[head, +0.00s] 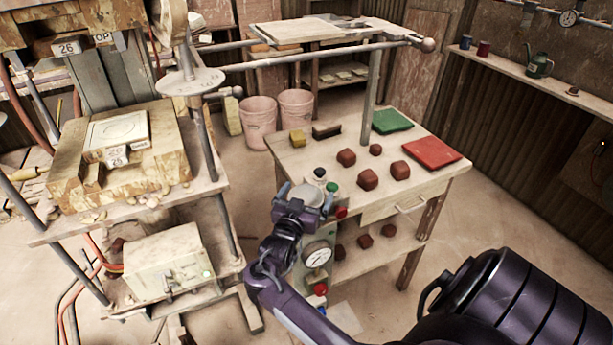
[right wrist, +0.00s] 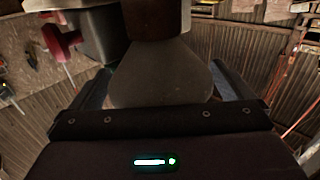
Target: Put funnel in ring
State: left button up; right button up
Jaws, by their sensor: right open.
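My right gripper (head: 305,201) is open at the near left corner of the wooden table. A pale grey round piece (head: 306,194), which looks like the funnel, shows between its fingers in the head view. In the right wrist view a smooth grey flared shape (right wrist: 163,78) fills the gap between the two fingers (right wrist: 160,92). I cannot tell whether the fingers touch it. I cannot make out the ring; my gripper and the fittings beside it may hide it. My left gripper is not in view.
Black-capped (head: 319,174) and green-capped (head: 332,187) fittings stand close behind my right gripper. A pressure gauge (head: 317,255) is below it. Several brown lumps (head: 367,179), a green tile (head: 391,121) and a red tile (head: 432,152) lie on the table. The press (head: 120,170) stands left.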

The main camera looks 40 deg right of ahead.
jog(key=b+v, duration=0.1)
jog(key=v, duration=0.6)
jog(key=shift+s+a+b, duration=0.15)
jog(key=shift+a+b, duration=0.15)
jog(key=shift+a, duration=0.05)
jog(key=shift+f, duration=0.1)
